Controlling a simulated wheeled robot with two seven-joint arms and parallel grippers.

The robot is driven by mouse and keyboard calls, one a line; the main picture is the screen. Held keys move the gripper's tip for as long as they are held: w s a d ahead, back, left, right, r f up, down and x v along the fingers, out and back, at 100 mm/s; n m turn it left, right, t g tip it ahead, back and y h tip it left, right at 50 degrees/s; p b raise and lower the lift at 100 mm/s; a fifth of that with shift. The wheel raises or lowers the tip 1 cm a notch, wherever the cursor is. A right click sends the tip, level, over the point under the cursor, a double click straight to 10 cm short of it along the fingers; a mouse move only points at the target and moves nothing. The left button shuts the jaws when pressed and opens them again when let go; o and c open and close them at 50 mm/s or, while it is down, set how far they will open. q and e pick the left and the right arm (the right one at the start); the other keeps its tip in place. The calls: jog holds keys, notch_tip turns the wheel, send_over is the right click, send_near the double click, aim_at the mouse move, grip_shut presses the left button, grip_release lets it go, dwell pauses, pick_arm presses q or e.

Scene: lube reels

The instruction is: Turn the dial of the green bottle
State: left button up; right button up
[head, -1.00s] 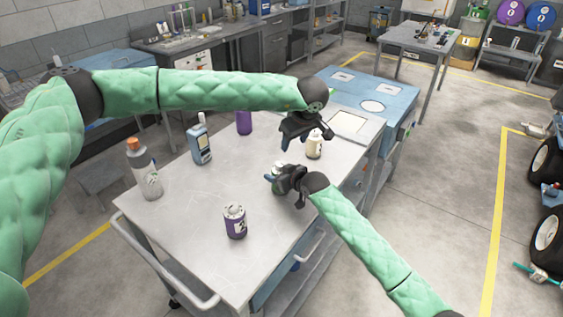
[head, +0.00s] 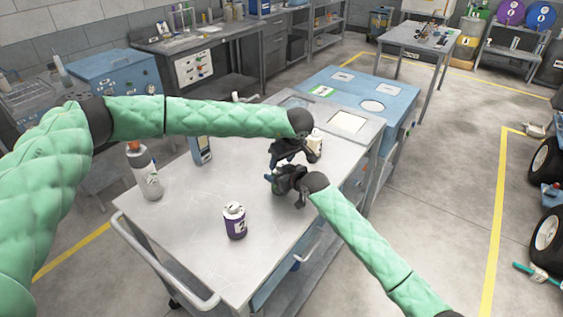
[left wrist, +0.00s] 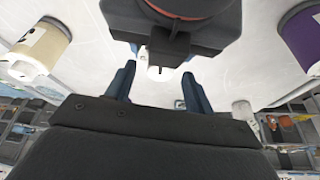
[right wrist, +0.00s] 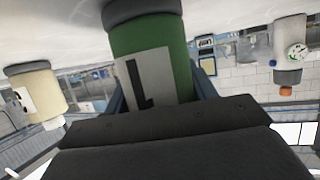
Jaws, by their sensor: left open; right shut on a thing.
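The green bottle (right wrist: 150,36), with a black-and-white label, stands upside down in the right wrist view. My right gripper (head: 270,182) is shut on its body at the table. In the head view the grippers mostly hide this bottle. My left gripper (head: 273,167) is just above the right one, pointing down. In the left wrist view its two fingers (left wrist: 158,72) are open, with a small white top (left wrist: 158,73), apparently the bottle's dial, between or just beyond them. I cannot tell whether the fingers touch it.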

pick_arm(q)
jog(key=shift+w+a+f, duration=0.1)
jog(key=shift+w+f, duration=0.05)
jog(key=shift+f, duration=0.3)
jog(key=c, duration=1)
jog(key=shift+n+y, duration=0.3)
jog(key=shift+n, duration=0.6)
jog(key=o, duration=1)
jog(key=shift+r, duration=0.1)
jog(key=v, duration=1.1)
jog(key=shift+r, duration=0.45)
